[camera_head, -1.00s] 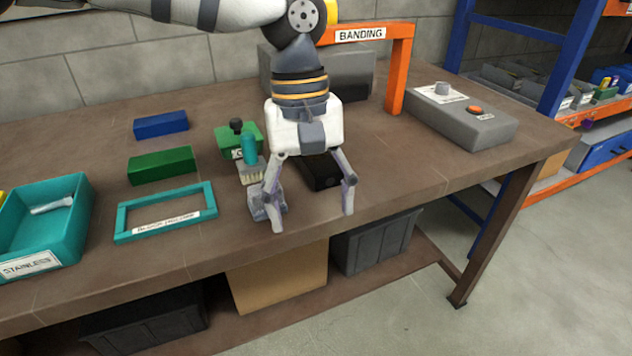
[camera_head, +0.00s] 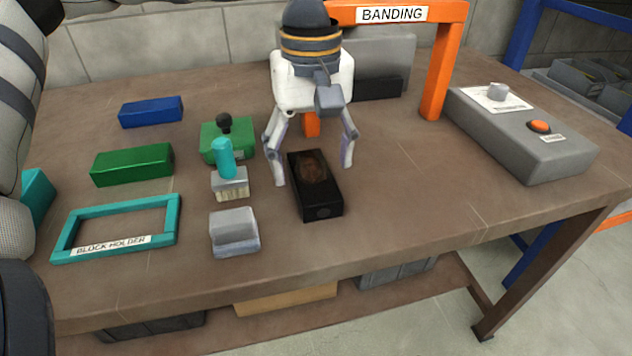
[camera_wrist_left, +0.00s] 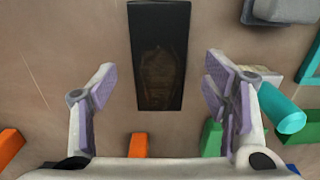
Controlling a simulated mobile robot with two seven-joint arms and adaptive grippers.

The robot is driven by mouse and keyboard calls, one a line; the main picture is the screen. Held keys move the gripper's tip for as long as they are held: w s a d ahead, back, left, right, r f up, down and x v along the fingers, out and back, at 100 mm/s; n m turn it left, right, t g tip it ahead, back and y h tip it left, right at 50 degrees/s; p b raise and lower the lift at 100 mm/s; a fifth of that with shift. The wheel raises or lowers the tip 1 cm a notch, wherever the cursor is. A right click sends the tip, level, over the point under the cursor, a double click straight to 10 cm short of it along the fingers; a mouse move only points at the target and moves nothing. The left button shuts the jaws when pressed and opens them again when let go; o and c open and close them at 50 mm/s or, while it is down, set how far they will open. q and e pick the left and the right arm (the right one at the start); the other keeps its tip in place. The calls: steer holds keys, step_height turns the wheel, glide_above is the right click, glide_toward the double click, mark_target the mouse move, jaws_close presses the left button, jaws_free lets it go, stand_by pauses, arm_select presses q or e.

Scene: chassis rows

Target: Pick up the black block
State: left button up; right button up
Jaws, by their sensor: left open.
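The black block (camera_head: 315,186) lies flat on the brown workbench, to the right of the brush. My left gripper (camera_head: 313,180) is open, with its fingers pointing down above the far part of the block; nothing is between them. In the left wrist view the black block (camera_wrist_left: 160,58) lies in the gap between the spread fingers (camera_wrist_left: 160,95), mostly beyond their tips, with clear space on both sides. My right gripper is not in view; a grey arm link of mine covers the left edge of the head view.
A teal-handled brush (camera_head: 228,172), a grey block (camera_head: 234,232) and a green fixture (camera_head: 216,139) stand left of the black block. Green (camera_head: 133,165) and blue (camera_head: 152,111) blocks and the teal block holder (camera_head: 172,225) lie farther left. An orange banding frame (camera_head: 437,75) and grey control box (camera_head: 540,150) stand right.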

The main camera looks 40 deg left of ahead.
arm_select(q)
step_height(320, 180, down, 2)
steer(key=shift+f, duration=0.15)
jaws_close()
